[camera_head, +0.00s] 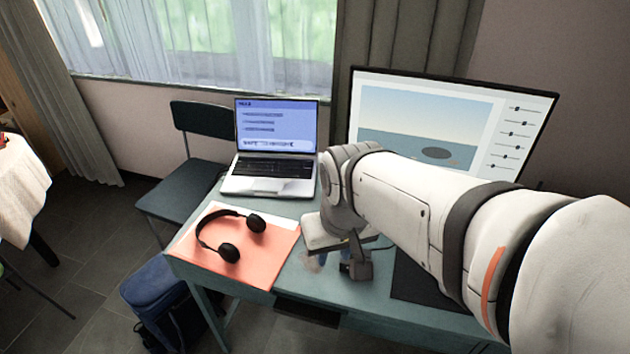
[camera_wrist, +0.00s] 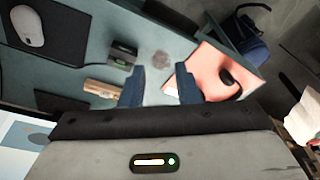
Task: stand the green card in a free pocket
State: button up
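My gripper (camera_wrist: 160,88) is open in the wrist view, its two blue fingers apart with bare table and a dark smudge showing between and beyond them. In the head view it (camera_head: 334,256) hangs over the front of the desk, partly hidden by my wrist. A small dark box (camera_wrist: 123,50) with a green spot on its face lies just left of the fingers in the wrist view. It also shows beside the gripper in the head view (camera_head: 358,269). I cannot make out a green card or any pockets clearly in either view.
A tan block (camera_wrist: 100,88) lies near the left finger. A mouse (camera_wrist: 27,27) rests on a dark mat. Black headphones (camera_head: 228,252) lie on a salmon folder (camera_head: 262,262). A laptop (camera_head: 270,168) and monitor (camera_head: 440,110) stand behind. A chair (camera_head: 180,195) and blue bag (camera_head: 160,300) flank the desk.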

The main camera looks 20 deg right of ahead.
notch_tip(320, 180, down, 5)
jog(key=w+d+m+g+y+b, duration=0.1)
jog(key=d+m+g+y, duration=0.1)
jog(key=m, duration=0.3)
jog(key=m+t+y+b, duration=0.4)
jog(key=m+t+y, duration=0.4)
jog(key=m, duration=1.2)
send_near(366, 253)
jog(key=a, duration=0.1)
jog(key=a+r+y, duration=0.1)
jog(key=shift+w+a+r+g, duration=0.15)
jog(key=shift+a+r+g, duration=0.15)
jog(key=shift+a+g, duration=0.1)
jog(key=x, duration=0.7)
jog(key=shift+w+f, duration=0.2)
grip_shut()
